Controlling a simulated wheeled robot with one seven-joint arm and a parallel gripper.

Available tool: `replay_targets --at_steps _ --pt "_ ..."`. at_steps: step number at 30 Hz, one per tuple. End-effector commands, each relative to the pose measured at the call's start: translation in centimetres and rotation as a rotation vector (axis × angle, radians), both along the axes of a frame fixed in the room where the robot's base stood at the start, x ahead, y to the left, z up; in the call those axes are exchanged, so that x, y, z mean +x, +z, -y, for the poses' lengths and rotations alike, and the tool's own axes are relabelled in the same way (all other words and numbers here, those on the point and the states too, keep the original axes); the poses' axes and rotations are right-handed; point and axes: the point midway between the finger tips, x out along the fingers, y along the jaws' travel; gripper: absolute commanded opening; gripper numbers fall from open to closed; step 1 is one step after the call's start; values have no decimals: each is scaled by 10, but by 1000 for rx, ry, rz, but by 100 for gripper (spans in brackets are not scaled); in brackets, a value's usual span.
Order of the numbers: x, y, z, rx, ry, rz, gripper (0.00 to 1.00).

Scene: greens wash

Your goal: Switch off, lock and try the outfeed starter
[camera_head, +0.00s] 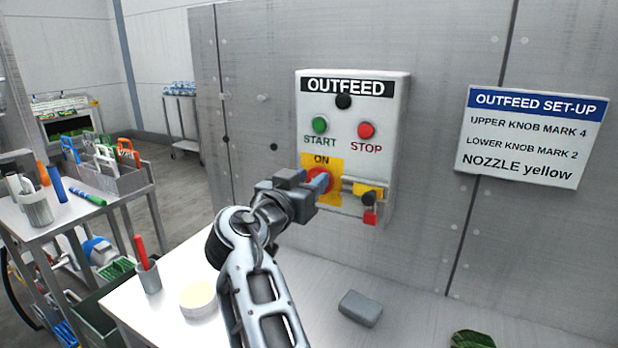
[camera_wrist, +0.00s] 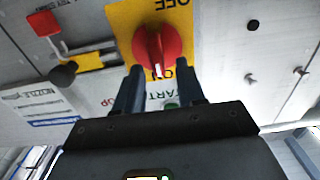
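The OUTFEED starter box (camera_head: 390,130) is on the grey wall, with a green START button (camera_head: 320,125), a red STOP button (camera_head: 366,130) and a dark lamp (camera_head: 344,101). Its red rotary switch (camera_wrist: 160,45) sits on a yellow plate (camera_head: 335,193). In the upside-down wrist view, its white pointer is towards ON. My gripper (camera_wrist: 157,78) is open, its fingers spread at the switch's near edge; contact cannot be told. In the head view my gripper (camera_head: 318,180) partly hides the switch. Right of it are a yellow slide (camera_head: 368,190), a black knob (camera_head: 368,199) and a red block (camera_head: 370,217).
An OUTFEED SET-UP sign (camera_head: 530,135) hangs to the right. On the table below are a grey block (camera_head: 360,308), a pale round tub (camera_head: 198,298), a cup with a red-handled tool (camera_head: 148,278) and a green leaf (camera_head: 472,340). A tool cart stands left.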

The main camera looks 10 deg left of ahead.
Motion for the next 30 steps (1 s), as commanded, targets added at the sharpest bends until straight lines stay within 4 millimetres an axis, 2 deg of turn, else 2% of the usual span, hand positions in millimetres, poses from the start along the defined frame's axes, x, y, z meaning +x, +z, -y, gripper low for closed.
replay_targets --at_steps 7,19,30 --pt "1 0 1 0 0 0 39" --pt "1 0 0 0 0 0 1" --pt "1 -1 0 -10 0 -4 0"
